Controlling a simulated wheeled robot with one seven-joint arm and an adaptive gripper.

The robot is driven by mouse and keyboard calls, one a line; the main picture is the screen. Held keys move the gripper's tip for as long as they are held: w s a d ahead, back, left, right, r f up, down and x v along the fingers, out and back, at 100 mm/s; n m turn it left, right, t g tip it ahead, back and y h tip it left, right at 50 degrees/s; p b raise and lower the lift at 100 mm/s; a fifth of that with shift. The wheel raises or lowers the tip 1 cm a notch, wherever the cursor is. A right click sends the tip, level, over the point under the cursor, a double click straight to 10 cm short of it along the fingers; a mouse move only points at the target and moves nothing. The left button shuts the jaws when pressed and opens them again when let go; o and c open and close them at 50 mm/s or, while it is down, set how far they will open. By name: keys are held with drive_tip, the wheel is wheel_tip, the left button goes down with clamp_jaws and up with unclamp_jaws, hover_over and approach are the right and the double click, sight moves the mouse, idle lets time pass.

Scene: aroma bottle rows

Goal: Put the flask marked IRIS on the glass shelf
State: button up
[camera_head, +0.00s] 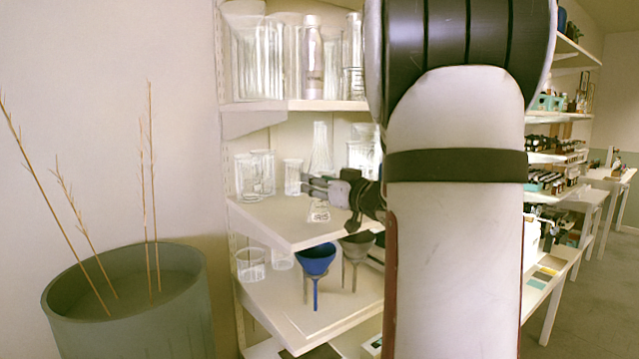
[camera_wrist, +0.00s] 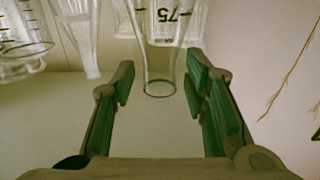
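My gripper (camera_head: 318,187) reaches left over the middle shelf (camera_head: 290,230) of the glassware rack. A clear conical flask (camera_head: 319,212) stands on this shelf, just below my fingers. In the wrist view, which looks upside down, my gripper (camera_wrist: 158,82) is open, with green pads on both sides. A clear glass neck and round rim (camera_wrist: 159,88) lie between the fingers, with gaps on both sides. Dark "75" print shows near it. No IRIS marking is readable. I cannot tell which shelf is the glass shelf.
Clear beakers (camera_head: 255,173) and a tall flask (camera_head: 320,148) stand close by on the middle shelf. Above is a shelf of glassware (camera_head: 258,60). Below are a blue funnel (camera_head: 316,262) and a grey funnel (camera_head: 356,250). A planter (camera_head: 130,300) stands left.

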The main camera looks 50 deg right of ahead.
drive_tip(key=shift+r, duration=0.1)
drive_tip(key=shift+s, duration=0.25)
drive_tip(key=v, duration=1.2)
drive_tip(key=w+a+m+g+h, duration=0.2)
drive_tip(key=w+a+g, duration=0.3)
drive_tip(key=a, duration=0.7)
drive_tip(key=s+a+f+n+g+y, duration=0.1)
drive_tip(key=s+a+f+g+y, duration=0.1)
drive_tip(key=a, duration=0.5)
drive_tip(key=s+a+f+n+g+y, duration=0.2)
drive_tip(key=s+a+f, duration=0.2)
drive_tip(key=s+a, duration=0.3)
drive_tip(key=s+a+f+n+g+y, duration=0.1)
drive_tip(key=s+a+f+g+y, duration=0.1)
drive_tip(key=a, duration=0.7)
drive_tip(key=s+f+g, duration=0.1)
drive_tip(key=s, duration=0.1)
drive_tip(key=shift+s+f+n+p, duration=0.3)
drive_tip(key=shift+s+p, duration=0.05)
drive_tip(key=shift+s, duration=0.05)
